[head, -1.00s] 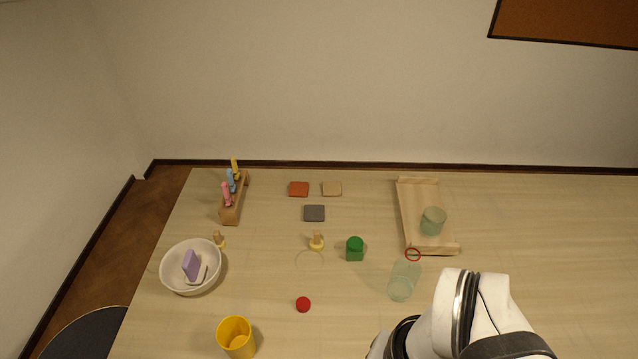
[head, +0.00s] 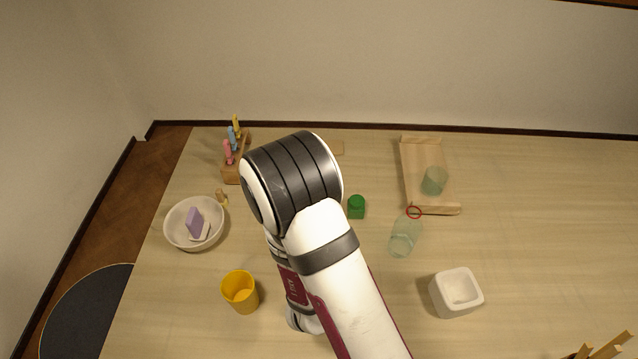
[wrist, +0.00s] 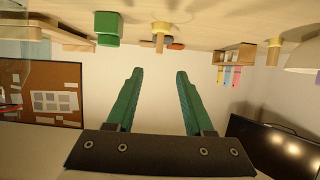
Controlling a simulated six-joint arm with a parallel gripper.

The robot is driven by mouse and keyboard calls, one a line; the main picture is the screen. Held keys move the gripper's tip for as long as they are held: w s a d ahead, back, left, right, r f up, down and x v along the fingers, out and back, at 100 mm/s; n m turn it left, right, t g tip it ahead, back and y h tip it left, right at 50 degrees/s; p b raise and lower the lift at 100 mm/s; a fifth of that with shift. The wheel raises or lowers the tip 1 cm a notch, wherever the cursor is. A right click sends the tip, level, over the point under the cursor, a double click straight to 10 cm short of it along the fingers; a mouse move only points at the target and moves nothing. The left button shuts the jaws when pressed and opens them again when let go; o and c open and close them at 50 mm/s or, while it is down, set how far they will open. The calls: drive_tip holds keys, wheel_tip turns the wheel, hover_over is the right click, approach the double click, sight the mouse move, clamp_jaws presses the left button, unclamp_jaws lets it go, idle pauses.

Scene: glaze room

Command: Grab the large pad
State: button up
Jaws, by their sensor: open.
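Two slabs lean together in the white bowl (head: 172,224) on the left of the table: an upright purple slab (head: 194,222) and a lower pale slab (head: 205,233). No label shows which thing is the large pad; the purple slab looks the larger of the two.
A yellow cup (head: 240,293) stands near the bowl, and a rack of colored tools (head: 232,172) behind it. A green block (head: 356,208), a clear vessel (head: 403,243), a wooden tray (head: 413,165) and a white container (head: 455,294) stand to the right.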

drive_tip(key=x, duration=1.4)
clamp_jaws()
